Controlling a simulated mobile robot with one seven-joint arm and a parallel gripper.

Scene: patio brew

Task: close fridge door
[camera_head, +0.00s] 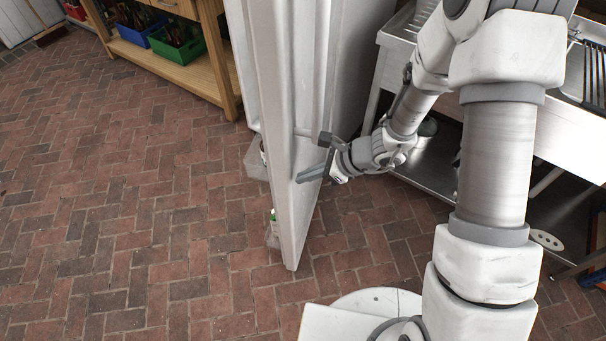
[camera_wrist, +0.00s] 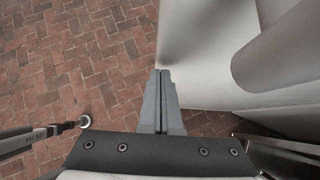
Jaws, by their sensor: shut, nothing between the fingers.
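The white fridge door (camera_head: 285,120) stands open and upright in the head view, seen nearly edge-on, with its long vertical handle on the right face. Bottles in clear door shelves show past its left edge near the floor. My gripper (camera_head: 314,173) is shut and empty on the door's right side, its fingertips at or very near the door face; contact cannot be told. In the wrist view my shut fingers (camera_wrist: 162,78) point toward the white door surface (camera_wrist: 195,50), with a rounded white part at the right. The fridge body (camera_head: 360,60) is mostly hidden behind the door and my arm.
A wooden shelf unit (camera_head: 215,65) with a green crate (camera_head: 178,46) and a blue crate (camera_head: 134,30) stands at the upper left. A steel counter (camera_head: 570,130) with a lower shelf stands at the right. The brick floor (camera_head: 110,220) at the left is clear.

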